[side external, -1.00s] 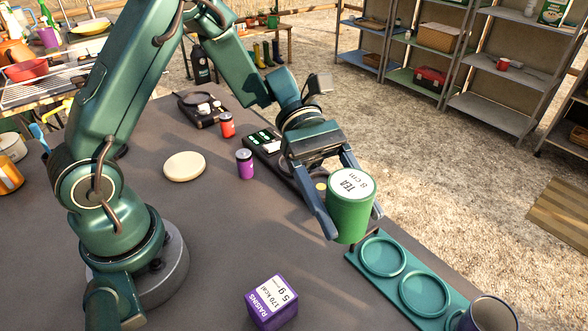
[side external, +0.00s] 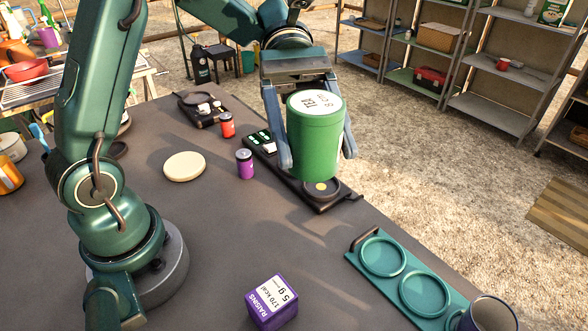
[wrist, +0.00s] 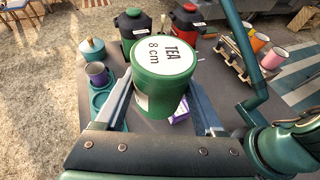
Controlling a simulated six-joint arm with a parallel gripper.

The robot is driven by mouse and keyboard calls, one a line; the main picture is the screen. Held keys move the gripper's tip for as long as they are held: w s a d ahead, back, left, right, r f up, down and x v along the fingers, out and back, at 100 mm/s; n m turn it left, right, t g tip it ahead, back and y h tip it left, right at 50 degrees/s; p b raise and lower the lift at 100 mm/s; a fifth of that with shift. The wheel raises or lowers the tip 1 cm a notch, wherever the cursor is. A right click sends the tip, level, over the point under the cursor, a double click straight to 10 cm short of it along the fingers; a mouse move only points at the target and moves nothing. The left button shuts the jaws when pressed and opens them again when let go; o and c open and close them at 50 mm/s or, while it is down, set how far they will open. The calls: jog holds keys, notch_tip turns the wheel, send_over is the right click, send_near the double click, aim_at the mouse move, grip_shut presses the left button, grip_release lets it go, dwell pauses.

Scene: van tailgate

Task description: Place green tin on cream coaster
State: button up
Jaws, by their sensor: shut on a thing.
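The green tin (side external: 315,138) has a white lid label reading TEA, 8 cm. My gripper (side external: 318,160) is shut on its sides and holds it upright, apparently above the table, over the end of a dark tray. In the wrist view the tin (wrist: 160,95) stands between the two fingers of my gripper (wrist: 165,105). The cream coaster (side external: 184,166) is a round disc lying flat and empty on the grey table, to the left of the tin. The coaster is not seen in the wrist view.
A purple jar (side external: 245,164) stands between coaster and tin, with a red jar (side external: 227,125) behind it. A purple raisins box (side external: 271,303) stands at the front. A teal tray (side external: 410,280) with round recesses lies at right. The table between coaster and box is clear.

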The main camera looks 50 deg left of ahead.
jog(key=s+a+f+m+g+y, duration=0.35)
jog(key=s+a+m+y, duration=0.2)
jog(key=a, duration=0.25)
jog(key=s+a+f+m+g+y, duration=0.35)
jog(key=s+a+m+y, duration=0.2)
jog(key=a+m, duration=0.2)
jog(key=s+a+r+m+t+y, duration=0.2)
jog(key=s+a+r+m+y, duration=0.15)
jog(key=a, duration=0.35)
jog(key=s+a+r+m+t+y, duration=0.1)
jog(key=s+a+r+m+y, duration=0.1)
jog(key=a+r+m+y, duration=0.25)
jog(key=s+a+r+m+t+y, duration=0.2)
jog(key=a+m+y, duration=0.15)
jog(key=a, duration=0.55)
send_over(185, 163)
jog(key=shift+n+y, duration=0.25)
jog(key=shift+y, duration=0.1)
notch_tip(185, 163, down, 18)
jog(key=shift+s+r, duration=0.1)
jog(key=shift+r, duration=0.1)
jog(key=shift+f, duration=2.05)
